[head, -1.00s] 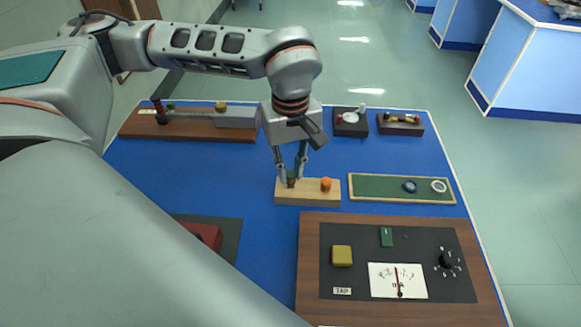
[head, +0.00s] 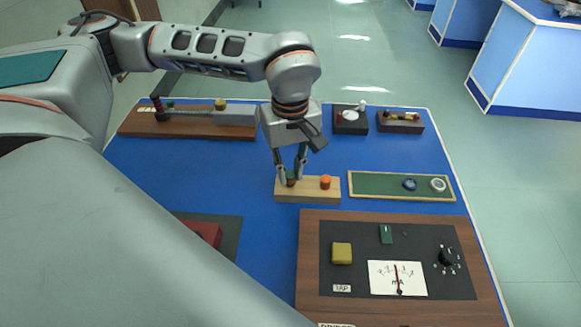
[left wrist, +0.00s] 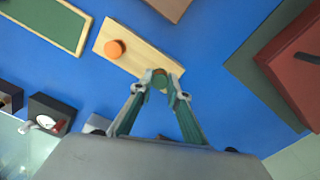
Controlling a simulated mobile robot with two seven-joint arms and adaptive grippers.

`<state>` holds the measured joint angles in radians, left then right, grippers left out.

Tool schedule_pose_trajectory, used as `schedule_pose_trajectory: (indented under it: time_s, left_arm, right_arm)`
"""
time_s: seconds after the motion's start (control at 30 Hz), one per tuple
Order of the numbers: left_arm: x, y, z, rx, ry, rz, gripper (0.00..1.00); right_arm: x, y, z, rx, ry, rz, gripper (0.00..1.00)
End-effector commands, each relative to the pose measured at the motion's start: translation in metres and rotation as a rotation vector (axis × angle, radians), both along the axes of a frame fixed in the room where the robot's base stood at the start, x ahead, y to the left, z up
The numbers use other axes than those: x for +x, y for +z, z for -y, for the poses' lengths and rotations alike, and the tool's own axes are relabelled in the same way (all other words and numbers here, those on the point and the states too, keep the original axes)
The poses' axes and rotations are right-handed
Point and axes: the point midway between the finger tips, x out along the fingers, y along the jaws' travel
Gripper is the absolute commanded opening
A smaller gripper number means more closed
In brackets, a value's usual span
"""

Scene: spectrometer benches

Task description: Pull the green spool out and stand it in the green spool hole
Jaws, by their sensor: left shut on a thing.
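A pale wooden block (head: 308,190) stands on the blue bench, with an orange spool (head: 326,182) upright at its right end. My left gripper (head: 290,179) points down at the block's left end and is shut on a small dark green spool (head: 291,176). In the left wrist view the green spool (left wrist: 159,78) shows between the fingertips at the block's edge, with the orange spool (left wrist: 114,48) farther along the block. The fingers hide much of the green spool and any hole under it. I cannot tell whether it sits in the block or just above it. My right gripper is not in view.
A green tray (head: 375,188) with two round pieces lies right of the block. A meter panel (head: 330,275) is in front. A long wooden board with an instrument (head: 130,125) and two small dark boxes (head: 350,128) stand behind. Bare blue bench surrounds the block.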

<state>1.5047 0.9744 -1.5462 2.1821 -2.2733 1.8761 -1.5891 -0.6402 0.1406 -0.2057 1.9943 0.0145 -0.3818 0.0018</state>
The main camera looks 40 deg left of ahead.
Motion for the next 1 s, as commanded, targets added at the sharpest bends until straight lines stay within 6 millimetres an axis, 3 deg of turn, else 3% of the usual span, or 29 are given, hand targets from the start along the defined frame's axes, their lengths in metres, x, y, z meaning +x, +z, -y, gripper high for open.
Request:
schedule_pose_trajectory:
  time_s: [1.0]
  left_arm:
    - [0.0007,-0.0093,-0.0001,0.000,0.000,0.001,0.00]
  right_arm:
    - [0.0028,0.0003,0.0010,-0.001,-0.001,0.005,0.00]
